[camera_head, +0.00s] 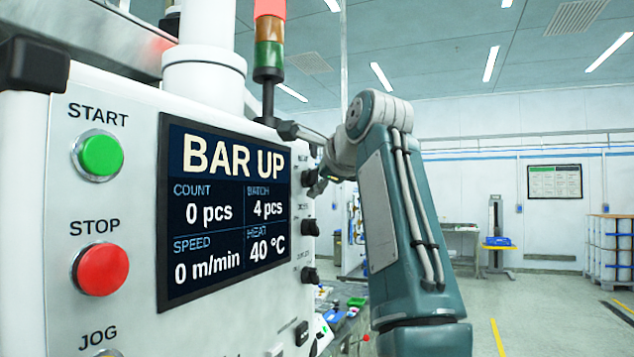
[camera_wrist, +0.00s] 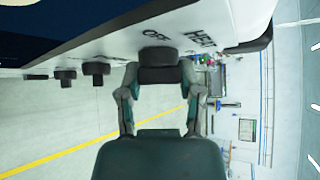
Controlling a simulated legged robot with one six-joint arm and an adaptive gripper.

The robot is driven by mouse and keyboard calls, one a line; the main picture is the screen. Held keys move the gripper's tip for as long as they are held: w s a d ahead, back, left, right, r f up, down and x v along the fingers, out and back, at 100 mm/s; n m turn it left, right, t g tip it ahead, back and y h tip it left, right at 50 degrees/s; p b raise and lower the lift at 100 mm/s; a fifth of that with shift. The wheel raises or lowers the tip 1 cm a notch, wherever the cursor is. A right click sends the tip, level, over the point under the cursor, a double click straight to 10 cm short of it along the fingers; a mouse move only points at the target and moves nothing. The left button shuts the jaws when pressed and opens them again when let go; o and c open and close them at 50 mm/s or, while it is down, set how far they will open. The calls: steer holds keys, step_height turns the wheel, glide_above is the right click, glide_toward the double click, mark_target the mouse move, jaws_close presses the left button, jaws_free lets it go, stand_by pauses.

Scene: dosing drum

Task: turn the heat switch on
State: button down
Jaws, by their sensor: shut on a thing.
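The heat switch is a black round knob (camera_wrist: 158,58) on the white panel face, with the words OFF and HEAT printed beside it in the wrist view. My gripper (camera_wrist: 159,76) has one finger on each side of the knob and is shut on it. In the head view my gripper (camera_head: 321,182) is at the panel's right edge, by the uppermost visible knob; the fingers are small and partly hidden there. The knob's pointer mark cannot be made out. The display (camera_head: 225,210) reads BAR UP and HEAT 40 °C.
More black knobs (camera_head: 311,228) sit below on the same panel edge. A green START button (camera_head: 100,155) and a red STOP button (camera_head: 102,269) are at the left. A signal tower (camera_head: 268,55) stands above the panel. Open floor lies to the right.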

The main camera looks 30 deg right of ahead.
steer(key=shift+f, duration=0.15)
steer(key=shift+c, duration=1.3)
jaws_free()
steer(key=shift+s, duration=0.1)
steer(key=v, duration=1.1)
steer(key=shift+s, duration=0.35)
